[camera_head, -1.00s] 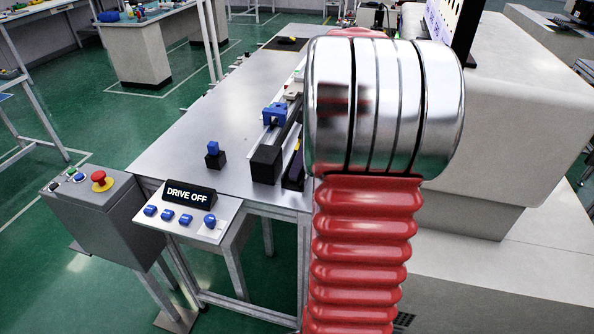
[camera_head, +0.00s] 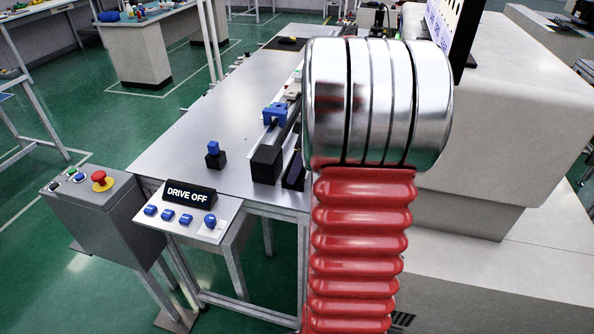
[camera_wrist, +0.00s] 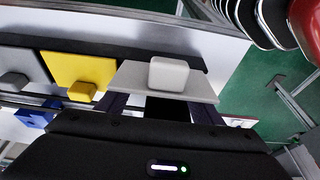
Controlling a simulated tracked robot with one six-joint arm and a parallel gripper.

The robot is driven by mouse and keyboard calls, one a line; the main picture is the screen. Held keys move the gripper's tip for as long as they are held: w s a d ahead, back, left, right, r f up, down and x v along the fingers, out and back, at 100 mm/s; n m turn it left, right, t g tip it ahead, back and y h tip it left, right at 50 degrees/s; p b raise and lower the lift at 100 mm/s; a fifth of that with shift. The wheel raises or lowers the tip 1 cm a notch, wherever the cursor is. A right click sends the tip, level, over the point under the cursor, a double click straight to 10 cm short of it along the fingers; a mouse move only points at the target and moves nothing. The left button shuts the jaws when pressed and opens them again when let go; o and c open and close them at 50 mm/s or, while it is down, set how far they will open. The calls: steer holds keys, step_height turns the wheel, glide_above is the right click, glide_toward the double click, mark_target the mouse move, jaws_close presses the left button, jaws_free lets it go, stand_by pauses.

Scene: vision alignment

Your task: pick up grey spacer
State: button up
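In the wrist view, a light grey plate with a pale rounded block (camera_wrist: 168,75) on it lies straight ahead of my gripper (camera_wrist: 163,106). I take it for the grey spacer (camera_wrist: 133,79). The two dark fingers stand apart and reach toward its near edge, and the plate hides their tips. I cannot tell whether they touch it. It looks larger than the yellow piece beside it; its height above the table is unclear. Another grey block (camera_wrist: 14,82) shows at the far left. In the head view my arm hides my gripper and the spacer.
A yellow plate (camera_wrist: 72,62) with a yellow block (camera_wrist: 81,92) sits close to the left. A black strip (camera_wrist: 20,40) runs behind the pieces. In the head view, the metal table (camera_head: 240,90) is mostly clear at left; a large beige machine housing (camera_head: 510,110) stands at right.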

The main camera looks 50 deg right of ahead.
steer(key=c, duration=0.8)
step_height(320, 180, up, 10)
stand_by(0.4)
stand_by(0.4)
